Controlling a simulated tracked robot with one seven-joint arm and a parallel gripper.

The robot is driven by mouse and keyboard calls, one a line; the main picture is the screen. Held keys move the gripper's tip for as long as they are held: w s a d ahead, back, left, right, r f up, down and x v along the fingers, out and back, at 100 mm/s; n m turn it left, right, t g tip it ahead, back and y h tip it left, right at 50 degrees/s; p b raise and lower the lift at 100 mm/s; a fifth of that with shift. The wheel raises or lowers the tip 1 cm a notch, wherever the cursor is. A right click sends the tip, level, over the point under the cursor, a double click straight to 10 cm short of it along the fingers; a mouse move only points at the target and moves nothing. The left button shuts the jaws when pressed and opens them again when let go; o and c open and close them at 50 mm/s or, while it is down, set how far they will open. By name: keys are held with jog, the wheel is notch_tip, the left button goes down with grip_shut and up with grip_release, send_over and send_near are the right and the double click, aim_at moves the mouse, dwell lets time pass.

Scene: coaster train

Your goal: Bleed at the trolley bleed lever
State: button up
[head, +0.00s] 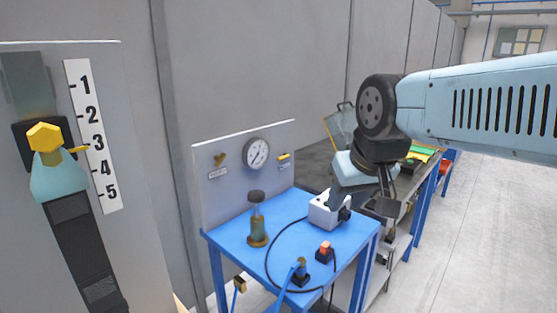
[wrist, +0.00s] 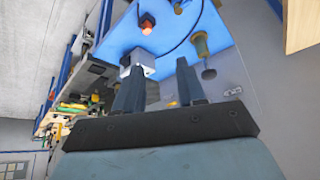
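The blue trolley (head: 290,240) has an upright grey back panel (head: 215,200) with a round gauge (head: 257,153). A small yellow lever (head: 284,156), apparently the bleed lever, is on the panel right of the gauge, above a label too small to read. My gripper (head: 337,195) is over the trolley's right side, by a white box (head: 325,212); its fingertips are hard to make out there. In the wrist view my gripper (wrist: 158,68) has its fingers spread apart, with nothing held. A small orange-yellow spot, perhaps the lever, shows low between the fingers.
A brass knob (head: 219,159) is left of the gauge. On the trolley top are a brass post (head: 257,225), a red-button box (head: 325,252) and a black hose. A panel numbered 1 to 5 (head: 93,135) is at left. Open floor (head: 480,220) lies right.

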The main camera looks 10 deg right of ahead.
jog(key=shift+w, duration=0.1)
jog(key=n+t+y, duration=0.3)
jog(key=n+t, duration=0.7)
jog(key=n, duration=1.1)
send_near(281, 159)
jog(key=x, duration=0.8)
jog(key=shift+w+f, duration=0.15)
jog(key=shift+w, duration=0.1)
grip_shut()
